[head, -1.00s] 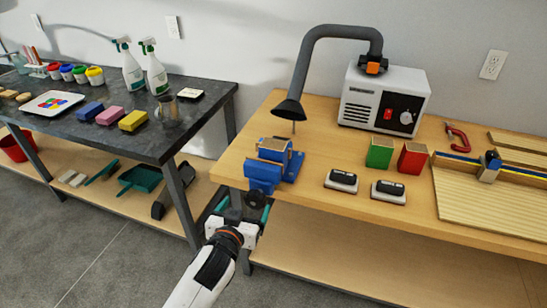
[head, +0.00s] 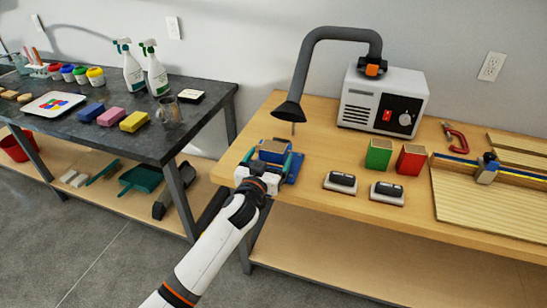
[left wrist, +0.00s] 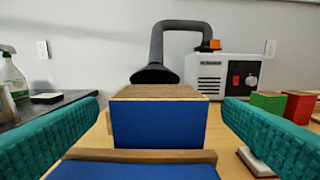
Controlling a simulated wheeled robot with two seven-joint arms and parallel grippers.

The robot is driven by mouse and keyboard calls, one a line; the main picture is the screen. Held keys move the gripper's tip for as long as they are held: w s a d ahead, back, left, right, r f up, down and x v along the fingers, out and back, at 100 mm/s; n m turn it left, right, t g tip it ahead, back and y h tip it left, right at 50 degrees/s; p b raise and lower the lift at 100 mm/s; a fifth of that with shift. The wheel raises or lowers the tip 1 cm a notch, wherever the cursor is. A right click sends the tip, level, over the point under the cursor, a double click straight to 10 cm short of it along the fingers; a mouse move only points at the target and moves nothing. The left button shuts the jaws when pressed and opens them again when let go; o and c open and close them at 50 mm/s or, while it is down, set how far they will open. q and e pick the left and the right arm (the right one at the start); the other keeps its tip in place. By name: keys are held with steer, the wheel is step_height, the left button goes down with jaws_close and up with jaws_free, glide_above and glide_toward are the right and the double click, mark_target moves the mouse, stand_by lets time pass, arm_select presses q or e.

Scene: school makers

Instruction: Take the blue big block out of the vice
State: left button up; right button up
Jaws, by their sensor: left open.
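The blue big block (head: 272,147), with a bare wood top, sits in the blue vice (head: 297,168) near the left end of the wooden bench. In the left wrist view the block (left wrist: 158,124) stands upright in the middle, behind the wood-faced near jaw of the vice (left wrist: 140,171). My left gripper (head: 270,160) is open at the vice. Its teal fingers (left wrist: 160,112) lie on either side of the block, with a gap on both sides. The block's lower part is hidden by the near jaw. My right gripper is not in view.
A dark extraction hose (head: 312,75) hangs its hood just behind the vice. Green (head: 379,153) and red (head: 411,158) blocks and two black-topped erasers (head: 341,182) stand to the right. A white machine (head: 382,100) is at the back.

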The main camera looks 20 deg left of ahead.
arm_select(q)
steer(key=w, duration=0.2)
steer(key=shift+w, duration=0.35)
steer(key=c, duration=1.1)
steer(key=shift+r, duration=0.1)
steer(key=shift+c, duration=0.2)
